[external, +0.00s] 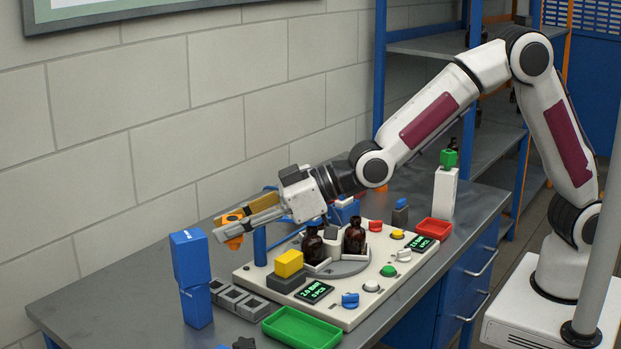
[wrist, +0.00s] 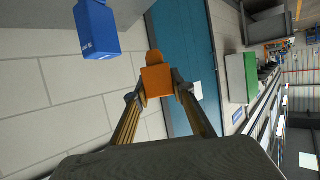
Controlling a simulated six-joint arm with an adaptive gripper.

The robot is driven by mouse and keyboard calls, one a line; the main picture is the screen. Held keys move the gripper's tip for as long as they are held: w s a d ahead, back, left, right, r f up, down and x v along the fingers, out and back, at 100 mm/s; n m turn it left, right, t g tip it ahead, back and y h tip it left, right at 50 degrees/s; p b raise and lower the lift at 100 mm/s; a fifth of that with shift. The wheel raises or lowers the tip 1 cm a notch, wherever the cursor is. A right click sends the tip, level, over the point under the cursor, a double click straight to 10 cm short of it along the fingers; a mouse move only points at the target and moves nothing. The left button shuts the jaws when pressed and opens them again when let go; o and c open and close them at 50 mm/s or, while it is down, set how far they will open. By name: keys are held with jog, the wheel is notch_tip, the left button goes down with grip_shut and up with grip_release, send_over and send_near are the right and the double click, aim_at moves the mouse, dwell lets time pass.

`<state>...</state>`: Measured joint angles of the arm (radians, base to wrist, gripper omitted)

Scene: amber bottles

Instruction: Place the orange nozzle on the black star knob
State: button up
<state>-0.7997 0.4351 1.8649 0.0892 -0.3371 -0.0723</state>
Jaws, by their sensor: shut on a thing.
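The black star knob (external: 244,343) is at the bottom edge of the external view, partly cut off, by the green tray. The nozzle is well apart from it. The knob cannot be made out in the wrist view.
Two stacked blue boxes (external: 191,258) stand between the nozzle and the front left bench area. Grey sockets (external: 238,298) and a green tray (external: 301,328) lie nearby. A panel (external: 345,312) with amber bottles (external: 313,245) and buttons fills the middle.

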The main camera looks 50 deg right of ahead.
jog(key=shift+s+f, duration=0.15)
jog(key=shift+s, duration=0.15)
send_over(245, 337)
notch_tip(245, 337, down, 11)
jog(key=shift+d+f, duration=0.1)
jog(key=shift+f, duration=0.05)
dwell(0.3)
jog(key=shift+f, duration=3)
jog(key=shift+f, duration=1.85)
jog(key=shift+f, duration=0.2)
jog(key=o, duration=1)
